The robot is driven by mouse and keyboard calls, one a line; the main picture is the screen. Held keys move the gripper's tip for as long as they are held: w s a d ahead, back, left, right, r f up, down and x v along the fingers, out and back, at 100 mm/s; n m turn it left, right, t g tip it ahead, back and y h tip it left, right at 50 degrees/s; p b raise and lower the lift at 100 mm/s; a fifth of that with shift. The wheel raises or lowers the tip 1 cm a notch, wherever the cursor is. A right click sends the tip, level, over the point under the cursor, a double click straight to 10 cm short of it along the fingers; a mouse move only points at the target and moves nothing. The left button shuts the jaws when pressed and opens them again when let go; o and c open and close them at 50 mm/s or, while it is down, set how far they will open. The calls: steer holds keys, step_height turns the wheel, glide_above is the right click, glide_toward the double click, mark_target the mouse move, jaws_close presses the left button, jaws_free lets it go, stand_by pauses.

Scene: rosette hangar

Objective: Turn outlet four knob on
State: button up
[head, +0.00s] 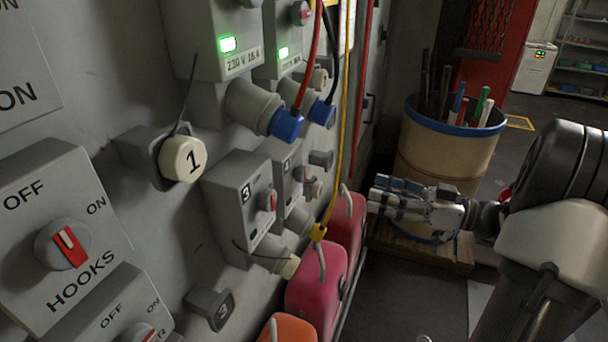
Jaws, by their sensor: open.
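Several grey outlet boxes are on the left wall. One lower box (228,190) reads 3 and has a red and grey knob (271,200) on its side. Behind it is a similar box (282,160) with a small knob (304,174); its number is too small to read surely, so I cannot tell if it is outlet four. No legible 4 shows. My gripper (378,197) is open and empty, pointing left toward the wall, well apart from the knobs, in front of the barrel.
Upper outlets (212,50) have lit green lamps and blue plugs (285,124). A HOOKS switch (66,245) is at left. Red and orange canisters (318,275) stand below the boxes. Cables hang in front of the wall. A barrel (440,165) stands at the back; dark floor lies in front.

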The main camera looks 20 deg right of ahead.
mark_target(305, 176)
steer(key=x, duration=1.6)
steer(key=shift+w+a, duration=0.25)
steer(key=shift+a, duration=0.1)
steer(key=c, duration=1.1)
